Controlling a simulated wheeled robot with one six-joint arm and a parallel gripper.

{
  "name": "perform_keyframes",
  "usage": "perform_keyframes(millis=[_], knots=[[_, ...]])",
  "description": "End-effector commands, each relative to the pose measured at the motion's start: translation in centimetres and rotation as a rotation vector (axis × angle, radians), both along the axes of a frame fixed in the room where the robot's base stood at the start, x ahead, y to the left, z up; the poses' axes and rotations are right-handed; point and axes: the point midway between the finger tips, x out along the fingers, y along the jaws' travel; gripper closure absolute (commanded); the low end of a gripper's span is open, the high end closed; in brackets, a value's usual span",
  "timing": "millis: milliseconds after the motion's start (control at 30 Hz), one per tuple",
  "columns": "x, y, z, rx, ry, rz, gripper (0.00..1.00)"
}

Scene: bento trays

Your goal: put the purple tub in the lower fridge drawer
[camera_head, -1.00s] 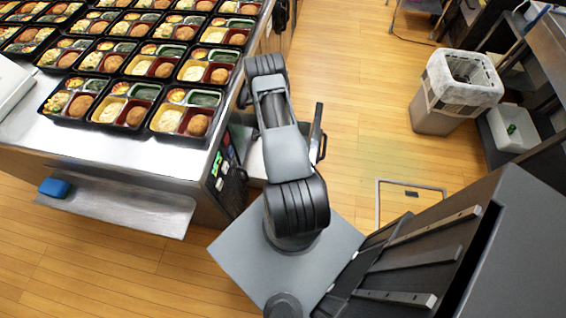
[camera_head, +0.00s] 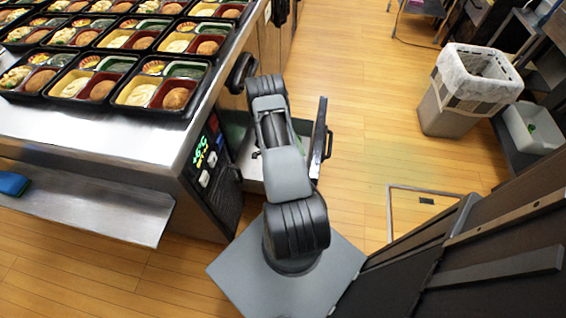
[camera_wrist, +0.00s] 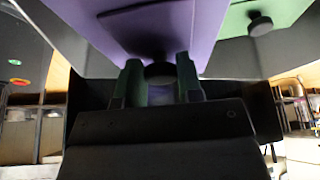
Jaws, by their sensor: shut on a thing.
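The purple tub (camera_wrist: 185,25) fills the top middle of the wrist view. My gripper (camera_wrist: 159,73) is shut on the dark round knob of the purple tub, one finger on each side. In the head view the gripper and the tub are hidden behind my arm. A fridge drawer stands pulled out from the counter, with its dark front panel (camera_head: 319,135) to the right of my arm. I cannot tell whether it is the upper or lower drawer. Something green shows inside it, left of my arm.
A green tub (camera_wrist: 283,15) with a dark knob is right beside the purple one. Bento trays (camera_head: 158,85) cover the steel counter (camera_head: 95,135). A blue item (camera_head: 12,184) lies on the low shelf (camera_head: 95,212). A lined bin (camera_head: 452,118) stands right; wooden floor between is clear.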

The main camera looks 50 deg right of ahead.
Motion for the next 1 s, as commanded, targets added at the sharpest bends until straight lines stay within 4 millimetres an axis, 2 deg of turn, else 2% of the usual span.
perform_keyframes(millis=[267, 800, 1000], knots=[[0.0, 0.0, -1.3, 0.000, 0.000, 0.000, 1.00], [0.0, 0.0, -6.2, -0.001, -0.001, 0.000, 1.00], [0.1, 0.0, -6.9, -0.001, -0.001, -0.001, 1.00]])
